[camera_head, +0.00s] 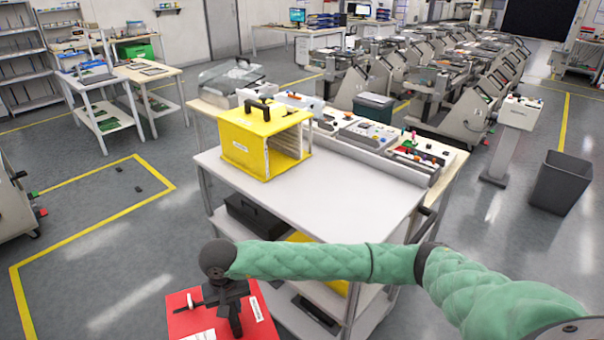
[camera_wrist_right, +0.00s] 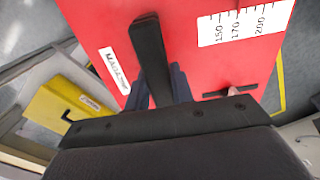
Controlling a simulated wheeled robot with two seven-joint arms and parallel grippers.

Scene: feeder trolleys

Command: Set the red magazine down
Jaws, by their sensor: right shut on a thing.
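The red magazine (camera_head: 264,326) is at the bottom of the head view, left of the trolley's near corner, and its lower part is cut off. Its red top with a white MAGAZINE label and a number scale fills much of the right wrist view (camera_wrist_right: 205,62). My right gripper (camera_head: 226,296) is shut on the magazine's black handle, which also shows in the wrist view (camera_wrist_right: 150,55). The magazine appears held beside the trolley, over the floor; its underside is hidden. My left gripper is not in view.
A grey-topped trolley (camera_head: 330,208) stands ahead. A yellow magazine (camera_head: 240,150) with a black handle sits at its far left. The top's middle and near part is clear. A black case (camera_head: 255,215) and a yellow thing are on the lower shelf. Feeder parts line a bench behind.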

